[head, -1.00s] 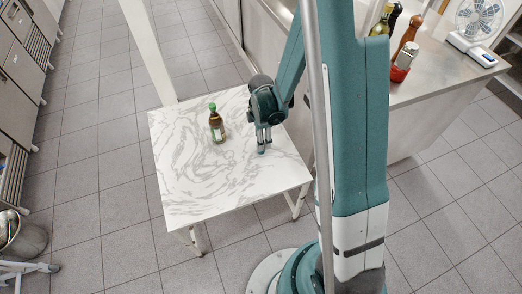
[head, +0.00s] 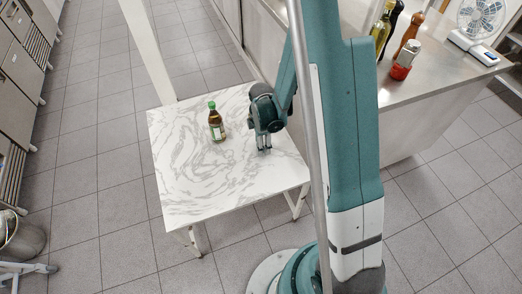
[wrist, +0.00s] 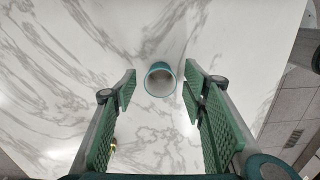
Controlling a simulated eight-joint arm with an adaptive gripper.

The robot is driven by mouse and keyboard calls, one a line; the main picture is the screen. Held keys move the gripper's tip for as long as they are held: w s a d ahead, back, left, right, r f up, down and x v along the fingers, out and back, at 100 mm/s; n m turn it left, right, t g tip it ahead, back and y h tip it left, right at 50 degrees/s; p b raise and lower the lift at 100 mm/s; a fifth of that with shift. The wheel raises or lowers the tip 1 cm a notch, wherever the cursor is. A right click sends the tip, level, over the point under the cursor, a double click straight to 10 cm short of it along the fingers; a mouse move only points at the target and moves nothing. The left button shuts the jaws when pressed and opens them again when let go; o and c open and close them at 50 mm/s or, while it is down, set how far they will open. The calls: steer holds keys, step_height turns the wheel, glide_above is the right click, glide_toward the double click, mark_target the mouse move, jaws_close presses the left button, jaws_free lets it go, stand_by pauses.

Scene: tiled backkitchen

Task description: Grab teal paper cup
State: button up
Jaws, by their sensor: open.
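The teal paper cup (wrist: 160,79) shows in the wrist view on the marbled white table, its round opening facing the camera and its inside pale. My gripper (wrist: 159,88) is open, with one green ridged finger pad to the left of the cup and the other to its right. A gap shows on both sides, and nothing is held. In the head view my gripper (head: 264,147) hangs over the right part of the table (head: 190,185). I cannot make out the cup there.
A brown bottle with a green cap (head: 216,122) stands on the table left of my gripper. A counter (head: 420,95) at the right holds a red-and-silver shaker (head: 402,62), bottles and a fan (head: 480,22). The table's front left is clear.

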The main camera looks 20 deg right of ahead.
steer(key=shift+f, duration=0.65)
steer(key=c, duration=1)
